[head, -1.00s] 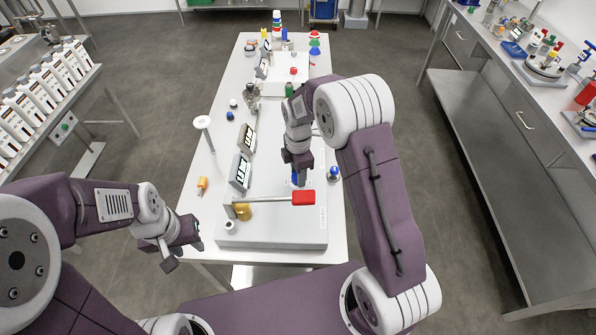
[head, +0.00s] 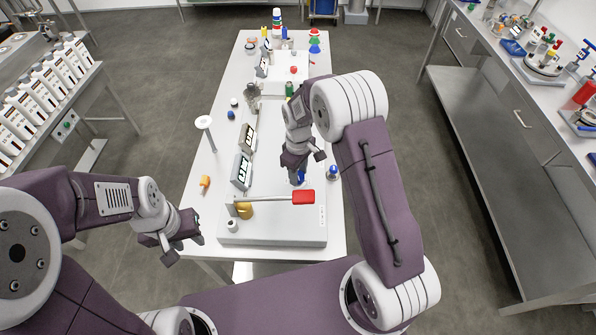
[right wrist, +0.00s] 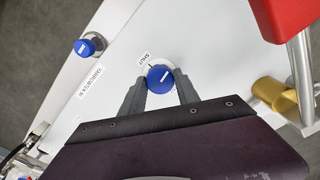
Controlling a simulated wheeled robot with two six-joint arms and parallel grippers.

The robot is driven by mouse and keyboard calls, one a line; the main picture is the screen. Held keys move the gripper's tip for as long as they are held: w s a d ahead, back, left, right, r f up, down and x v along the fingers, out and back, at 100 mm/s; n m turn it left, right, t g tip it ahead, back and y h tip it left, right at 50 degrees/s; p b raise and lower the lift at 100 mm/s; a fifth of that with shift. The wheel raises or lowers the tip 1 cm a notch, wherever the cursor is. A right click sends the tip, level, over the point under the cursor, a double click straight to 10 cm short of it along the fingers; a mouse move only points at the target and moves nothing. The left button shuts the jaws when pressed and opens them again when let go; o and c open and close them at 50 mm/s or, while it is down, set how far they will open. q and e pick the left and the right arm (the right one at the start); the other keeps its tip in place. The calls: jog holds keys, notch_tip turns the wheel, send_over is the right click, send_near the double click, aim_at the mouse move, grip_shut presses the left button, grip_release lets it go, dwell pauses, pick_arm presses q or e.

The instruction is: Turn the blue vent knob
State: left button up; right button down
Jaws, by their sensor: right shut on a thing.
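A blue knob (right wrist: 160,78) with a white pointer mark sits on a white panel beside a printed "SHUT" label (right wrist: 145,59). My right gripper (right wrist: 160,90) has its dark fingers on either side of the knob and is shut on it. In the head view the knob (head: 299,178) is partly hidden under my right gripper (head: 298,172). A second blue knob (right wrist: 89,45) stands left of it in the right wrist view, near a printed strip. It also shows in the head view (head: 333,172). My left gripper (head: 182,239) is open and empty, left of the table.
A yellow-orange item (head: 205,182) lies at the table's left edge.

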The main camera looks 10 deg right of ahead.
jog(key=m, duration=0.4)
jog(key=shift+m+p, duration=0.3)
jog(key=m, duration=0.5)
jog(key=shift+s+p, duration=0.1)
jog(key=shift+p, duration=0.2)
jog(key=m, duration=0.5)
jog(key=shift+m, duration=0.4)
jog(key=shift+a+f+m+p, duration=0.1)
jog(key=shift+m+p, duration=0.2)
jog(key=shift+m, duration=2.2)
jog(key=c, duration=0.9)
grip_release()
